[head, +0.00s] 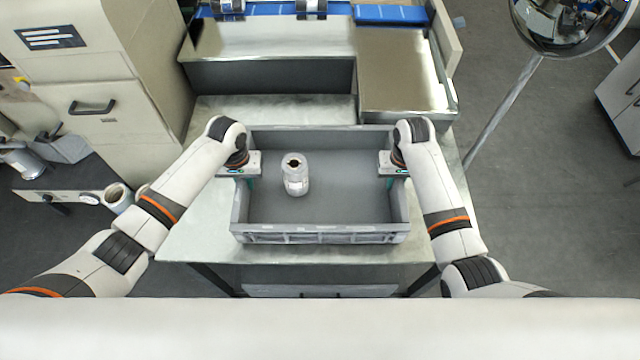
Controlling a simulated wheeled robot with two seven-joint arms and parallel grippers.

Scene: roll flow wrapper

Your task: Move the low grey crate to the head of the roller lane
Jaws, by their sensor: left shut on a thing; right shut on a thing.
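The low grey crate (320,238) is in the middle of the head view, over the metal table in front of me. A whitish cylindrical jar or roll (295,180) with a dark top opening stands upright inside it, left of centre. My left gripper (246,176) is shut on the crate's left wall. My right gripper (390,174) is shut on its right wall. The fingertips are mostly hidden by the wrists and walls. I cannot tell whether the crate rests on the table or is just above it. No roller lane can be clearly made out.
The metal table (200,225) has bare strips around the crate. Behind it stands a machine with a shiny metal deck (400,75) and blue strips (392,14). A beige cabinet (95,85) is at left. A round mirror (570,22) on a pole stands at right.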

